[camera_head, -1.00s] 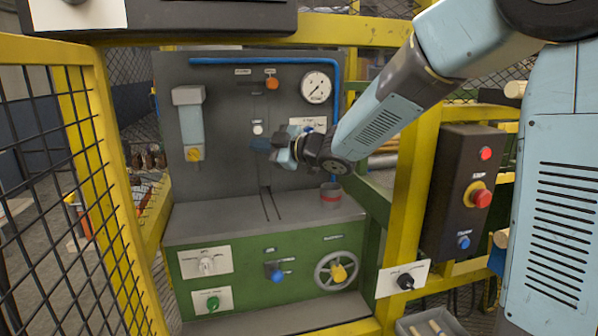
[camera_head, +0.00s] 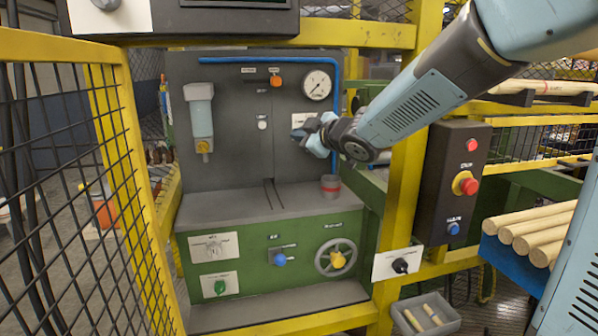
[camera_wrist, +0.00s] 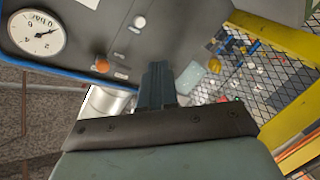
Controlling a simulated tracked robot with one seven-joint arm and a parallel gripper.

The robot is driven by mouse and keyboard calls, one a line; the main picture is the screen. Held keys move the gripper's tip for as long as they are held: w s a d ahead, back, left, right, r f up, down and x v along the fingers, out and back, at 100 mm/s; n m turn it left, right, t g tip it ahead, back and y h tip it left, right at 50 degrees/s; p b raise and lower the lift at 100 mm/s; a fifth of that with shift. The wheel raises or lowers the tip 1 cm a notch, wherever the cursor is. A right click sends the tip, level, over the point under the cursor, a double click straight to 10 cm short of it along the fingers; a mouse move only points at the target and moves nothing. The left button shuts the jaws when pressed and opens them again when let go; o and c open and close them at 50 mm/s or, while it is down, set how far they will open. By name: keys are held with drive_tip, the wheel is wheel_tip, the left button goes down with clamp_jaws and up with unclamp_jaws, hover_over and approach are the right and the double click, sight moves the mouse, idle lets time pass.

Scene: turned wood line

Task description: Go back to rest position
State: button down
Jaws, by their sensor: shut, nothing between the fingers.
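My gripper (camera_head: 312,137) is in front of the grey back panel (camera_head: 235,120) of the machine, left of the yellow post. Its fingers are shut and hold nothing. In the wrist view the closed fingers (camera_wrist: 158,85) point toward the panel, with the round gauge (camera_wrist: 35,33) at the upper left. In the head view my arm reaches in from the upper right, past the yellow post, and hides a small part of the panel's right side.
A black control box (camera_head: 452,185) with a red stop button hangs right of the yellow post (camera_head: 402,190). A mesh fence (camera_head: 75,190) stands left. A red-banded cup (camera_head: 331,188) sits on the ledge. Wooden rods (camera_head: 535,232) lie at right, and a grey bin (camera_head: 425,316) is below.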

drive_tip(key=s+d+f+m+h, duration=0.1)
drive_tip(key=s+d+m+h, duration=0.4)
drive_tip(key=d, duration=0.4)
drive_tip(key=s+d+m+h, duration=0.5)
drive_tip(key=s+d, duration=0.1)
drive_tip(key=d, duration=0.4)
drive_tip(key=s+d+f+m+g, duration=0.2)
drive_tip(key=s+f+m+g, duration=0.1)
drive_tip(key=s, duration=0.6)
drive_tip(key=s+d+f+m+g, duration=0.2)
drive_tip(key=s+f+m+g, duration=0.1)
drive_tip(key=s, duration=0.7)
drive_tip(key=shift+s+f+m+g, duration=0.2)
drive_tip(key=shift+f+m+g, duration=0.15)
drive_tip(key=shift+f, duration=0.2)
